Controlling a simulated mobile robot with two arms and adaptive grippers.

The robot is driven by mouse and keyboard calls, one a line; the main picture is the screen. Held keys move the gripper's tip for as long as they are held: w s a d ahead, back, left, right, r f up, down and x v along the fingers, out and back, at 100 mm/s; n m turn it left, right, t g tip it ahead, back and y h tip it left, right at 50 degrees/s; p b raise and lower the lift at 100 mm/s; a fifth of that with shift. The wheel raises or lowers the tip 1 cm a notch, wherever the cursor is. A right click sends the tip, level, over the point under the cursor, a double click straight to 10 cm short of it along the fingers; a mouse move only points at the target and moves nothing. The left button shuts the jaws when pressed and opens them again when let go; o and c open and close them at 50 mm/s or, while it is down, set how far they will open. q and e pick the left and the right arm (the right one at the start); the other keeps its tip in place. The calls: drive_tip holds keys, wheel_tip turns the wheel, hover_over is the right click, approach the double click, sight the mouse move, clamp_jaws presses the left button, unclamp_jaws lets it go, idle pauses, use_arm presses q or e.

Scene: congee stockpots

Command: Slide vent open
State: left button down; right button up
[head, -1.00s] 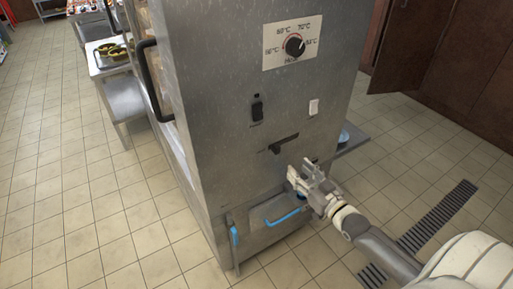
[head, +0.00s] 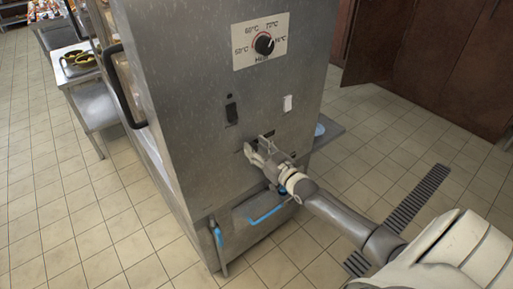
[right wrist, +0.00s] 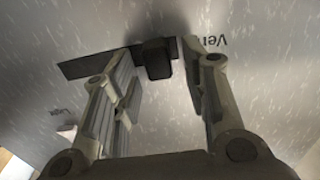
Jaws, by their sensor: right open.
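The vent slider is a dark knob (right wrist: 157,58) on a dark slot (right wrist: 88,65) in the cabinet's metal face, seen between my fingers in the right wrist view. Upside-down lettering starting "Ven" is printed beside it. In the head view the slot is mostly hidden behind my right gripper (head: 260,147). That gripper is open, its fingers pointing at the face with one on either side of the knob in the wrist view (right wrist: 168,75). I cannot tell if a finger touches the knob. My left gripper is not in view.
The steel cabinet (head: 185,120) has a temperature dial (head: 264,44) and two switches above the vent. A blue handle (head: 267,214) is below my gripper. A side shelf (head: 325,134) juts out at right. A side table (head: 85,100) stands at left. Tiled floor is open around.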

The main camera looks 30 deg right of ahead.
drive_tip(key=shift+w, duration=0.2)
clamp_jaws()
idle(0.3)
